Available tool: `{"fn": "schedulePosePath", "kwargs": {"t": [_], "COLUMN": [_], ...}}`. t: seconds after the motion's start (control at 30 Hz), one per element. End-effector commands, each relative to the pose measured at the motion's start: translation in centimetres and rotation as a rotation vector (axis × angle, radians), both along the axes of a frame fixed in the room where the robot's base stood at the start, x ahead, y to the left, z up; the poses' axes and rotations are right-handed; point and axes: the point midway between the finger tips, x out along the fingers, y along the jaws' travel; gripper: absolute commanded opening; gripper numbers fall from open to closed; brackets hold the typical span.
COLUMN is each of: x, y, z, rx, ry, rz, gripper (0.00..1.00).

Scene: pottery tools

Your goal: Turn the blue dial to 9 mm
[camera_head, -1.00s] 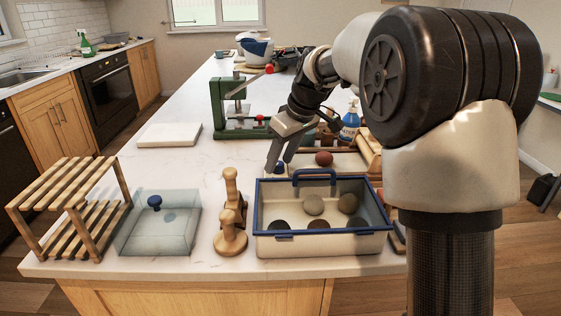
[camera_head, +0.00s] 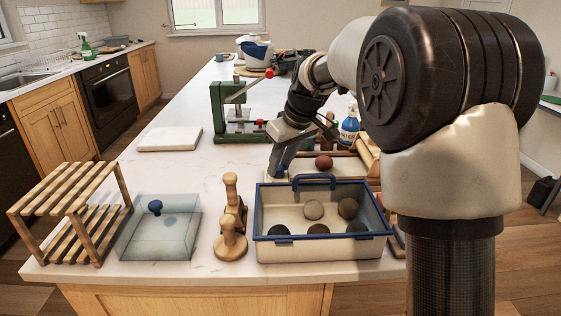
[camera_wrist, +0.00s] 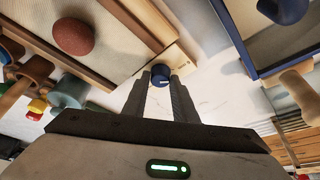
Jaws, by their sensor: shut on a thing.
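The blue dial (camera_wrist: 160,76) sits on the pale wooden end piece of a framed board (camera_wrist: 120,40) in the wrist view. My gripper (camera_wrist: 161,73) has its two dark fingers on either side of the dial, shut on it. A small pale mark shows on the dial, but no number is legible. In the head view my gripper (camera_head: 277,172) points down behind the blue-rimmed bin, at the left end of the framed board (camera_head: 345,168). There the fingers and bin mostly hide the dial.
A blue-rimmed bin (camera_head: 322,251) with several clay balls stands in front of my gripper. A reddish ball (camera_head: 324,162) lies on the framed board. A green press (camera_head: 217,115) stands behind, and a wooden tool (camera_head: 231,225) to the left.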

Motion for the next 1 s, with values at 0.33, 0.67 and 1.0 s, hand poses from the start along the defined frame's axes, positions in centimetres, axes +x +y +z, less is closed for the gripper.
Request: {"fn": "schedulePosePath", "kwargs": {"t": [0.33, 0.67, 1.0], "x": [-0.23, -0.25, -0.17], "y": [0.4, 0.65, 0.69], "z": [0.4, 0.28, 0.14], "rx": [-0.001, -0.003, -0.001], "ry": [0.001, 0.0, 0.0], "rz": [-0.292, -0.596, -0.828], "gripper": [0.03, 0.03, 0.03]}}
